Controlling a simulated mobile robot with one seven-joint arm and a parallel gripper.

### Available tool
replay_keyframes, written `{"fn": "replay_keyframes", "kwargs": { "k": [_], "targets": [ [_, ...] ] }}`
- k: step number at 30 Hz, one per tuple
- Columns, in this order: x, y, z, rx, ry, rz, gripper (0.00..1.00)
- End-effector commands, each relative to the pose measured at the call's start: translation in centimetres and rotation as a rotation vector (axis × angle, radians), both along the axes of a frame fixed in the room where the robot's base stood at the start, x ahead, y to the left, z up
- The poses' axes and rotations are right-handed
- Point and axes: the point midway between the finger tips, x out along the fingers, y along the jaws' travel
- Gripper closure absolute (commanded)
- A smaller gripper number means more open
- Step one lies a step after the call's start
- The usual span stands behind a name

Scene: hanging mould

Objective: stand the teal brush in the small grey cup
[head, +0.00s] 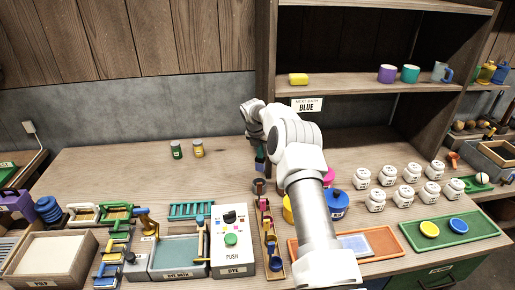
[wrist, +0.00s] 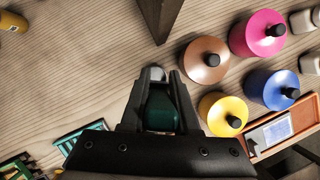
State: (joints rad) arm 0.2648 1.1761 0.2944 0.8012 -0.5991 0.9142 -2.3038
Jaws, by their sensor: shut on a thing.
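My gripper (wrist: 158,85) is shut on the teal brush (wrist: 160,112). In the wrist view the brush shows between the two dark fingers, with a light grey piece at its far end. In the head view my gripper (head: 260,166) is partly behind my arm, above the wooden table, with a bit of teal showing at it. No cup shows clearly in the wrist view.
Brown (wrist: 206,60), pink (wrist: 258,34), blue (wrist: 272,88) and yellow (wrist: 222,114) knobbed pots stand close on the right. A dark shelf post (wrist: 158,14) is just ahead. The dye machine (head: 232,240) and trays stand in front. The table's left back is mostly clear.

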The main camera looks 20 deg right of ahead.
Motion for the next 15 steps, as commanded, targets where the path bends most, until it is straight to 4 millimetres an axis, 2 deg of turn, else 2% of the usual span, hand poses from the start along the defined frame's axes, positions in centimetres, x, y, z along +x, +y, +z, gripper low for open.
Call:
{"fn": "replay_keyframes", "kwargs": {
  "k": [15],
  "targets": [
    [0.0,0.1,-2.3,-0.004,-0.007,-0.001,1.00]
  ]
}}
